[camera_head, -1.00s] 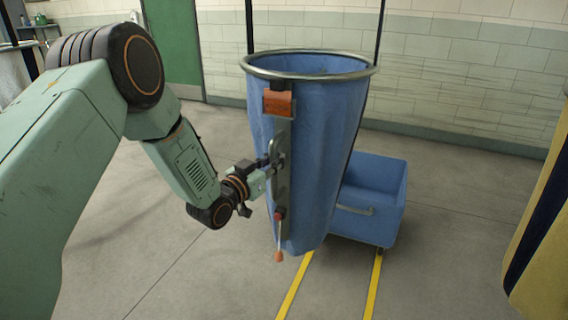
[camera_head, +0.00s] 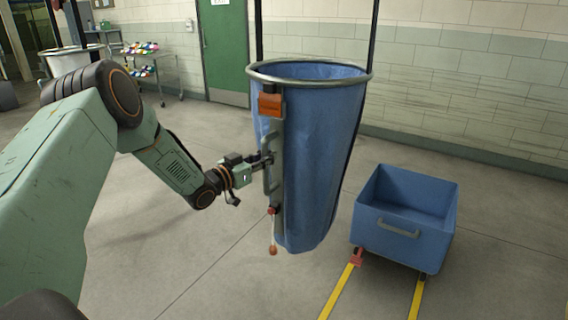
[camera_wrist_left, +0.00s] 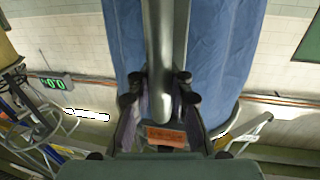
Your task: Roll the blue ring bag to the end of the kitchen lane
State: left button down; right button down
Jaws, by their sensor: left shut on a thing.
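The blue ring bag (camera_head: 325,150) hangs upright from dark straps by its metal ring, clear of the floor, in the middle of the head view. A grey vertical handle (camera_head: 272,165) is on its left side, below an orange block (camera_head: 270,105). My left gripper (camera_head: 266,160) is shut on this handle. In the left wrist view the handle (camera_wrist_left: 160,60) runs between the fingers, with the blue cloth (camera_wrist_left: 215,50) behind it. A cord with an orange end (camera_head: 272,250) hangs below the handle. My right gripper is not in view.
A blue wheeled cart (camera_head: 400,220) stands on the floor at the right, beside yellow floor lines (camera_head: 340,290). A green door (camera_head: 222,55) and a rack with colourful items (camera_head: 142,60) are at the back. Grey floor at the left is open.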

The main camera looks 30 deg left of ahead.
pick_arm(q)
jog(key=shift+a+f, duration=0.15)
jog(key=shift+a, duration=0.7)
jog(key=shift+a+f, duration=0.15)
jog(key=shift+a, duration=0.8)
